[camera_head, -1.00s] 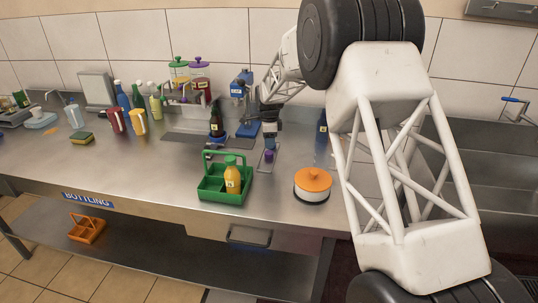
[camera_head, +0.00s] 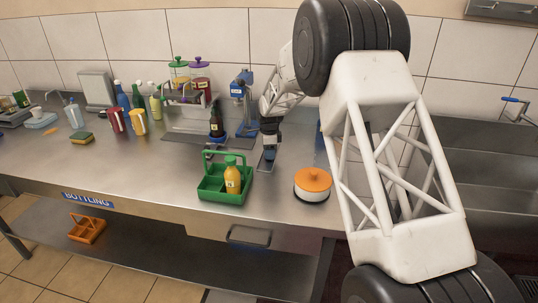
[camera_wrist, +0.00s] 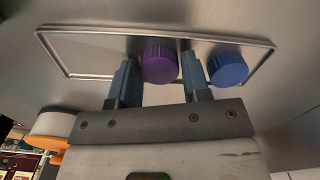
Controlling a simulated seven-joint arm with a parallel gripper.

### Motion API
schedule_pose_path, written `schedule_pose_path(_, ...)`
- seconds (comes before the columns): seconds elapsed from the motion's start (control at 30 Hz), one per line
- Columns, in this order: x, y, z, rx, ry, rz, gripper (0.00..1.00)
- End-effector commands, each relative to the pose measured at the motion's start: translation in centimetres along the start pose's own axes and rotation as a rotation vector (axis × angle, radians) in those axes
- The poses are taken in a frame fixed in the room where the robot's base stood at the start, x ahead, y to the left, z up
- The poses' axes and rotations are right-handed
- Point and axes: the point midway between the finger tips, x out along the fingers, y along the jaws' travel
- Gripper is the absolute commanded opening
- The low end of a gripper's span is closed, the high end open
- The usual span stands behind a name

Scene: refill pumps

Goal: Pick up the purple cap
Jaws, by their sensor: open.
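The purple cap (camera_wrist: 160,63) stands on a shallow rimmed tray (camera_wrist: 95,68) in the wrist view. My gripper (camera_wrist: 157,66) is open, with one blue finger on each side of the purple cap. The right finger is close to the cap; whether it touches cannot be told. A blue cap (camera_wrist: 228,67) stands on the same tray, just outside the right finger. In the head view my gripper (camera_head: 269,153) is low over the tray and hides the purple cap.
A green carrier (camera_head: 212,188) holding an orange bottle (camera_head: 232,178) stands at front left of the gripper. A white pot with an orange lid (camera_head: 313,183) stands at front right. A dark bottle (camera_head: 216,124) and a blue press (camera_head: 241,95) stand behind.

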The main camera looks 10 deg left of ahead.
Motion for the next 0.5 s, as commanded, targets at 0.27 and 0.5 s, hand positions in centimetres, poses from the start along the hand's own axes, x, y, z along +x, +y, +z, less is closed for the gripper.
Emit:
schedule_pose_path(0.27,-0.01,-0.01,0.00,0.000,0.000,0.000,0.34)
schedule_pose_path(0.5,-0.01,-0.01,0.00,0.000,0.000,0.000,0.23)
